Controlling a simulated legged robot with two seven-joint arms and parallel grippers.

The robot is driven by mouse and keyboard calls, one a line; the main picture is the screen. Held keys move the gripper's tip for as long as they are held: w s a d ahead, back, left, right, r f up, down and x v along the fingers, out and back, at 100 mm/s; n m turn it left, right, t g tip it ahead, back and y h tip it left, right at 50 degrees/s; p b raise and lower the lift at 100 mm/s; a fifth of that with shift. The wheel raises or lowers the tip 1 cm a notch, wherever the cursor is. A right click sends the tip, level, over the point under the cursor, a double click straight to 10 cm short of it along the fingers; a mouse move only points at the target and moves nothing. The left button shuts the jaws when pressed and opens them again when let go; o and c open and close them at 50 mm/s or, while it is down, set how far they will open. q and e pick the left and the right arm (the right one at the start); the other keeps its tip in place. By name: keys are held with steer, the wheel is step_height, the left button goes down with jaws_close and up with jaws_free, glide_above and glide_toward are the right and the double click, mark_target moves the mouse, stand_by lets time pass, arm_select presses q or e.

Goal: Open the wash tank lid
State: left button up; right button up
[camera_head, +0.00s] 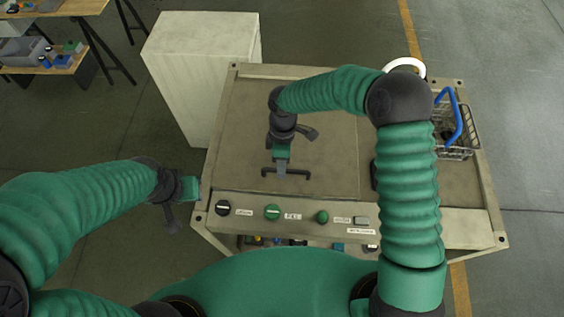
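The wash tank lid (244,130) is a flat brown-grey panel on top of the tank cabinet (480,235). It looks closed, level with the top around it. Its black bar handle (302,173) lies near the lid's front edge. My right gripper (282,169) reaches in from the right and points down at the middle of this handle. Its fingertips overlap the bar; whether they are shut around it is too small to tell. My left gripper (196,188) is beside the cabinet's front left corner, away from the handle; its fingers are not clear.
A front panel (300,215) carries knobs and labels. A wire basket (462,150) with a blue handle (456,118) sits at the right. A pale cabinet (195,70) stands close at the back left. A workbench (60,8) is farther left. Open floor lies at the right.

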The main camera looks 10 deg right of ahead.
steer(key=shift+s+a+r, duration=0.15)
steer(key=shift+a, duration=0.05)
steer(key=shift+c, duration=0.2)
steer(key=shift+s, duration=0.1)
steer(key=shift+c, duration=1.3)
steer(key=c, duration=0.5)
steer(key=shift+d, duration=0.1)
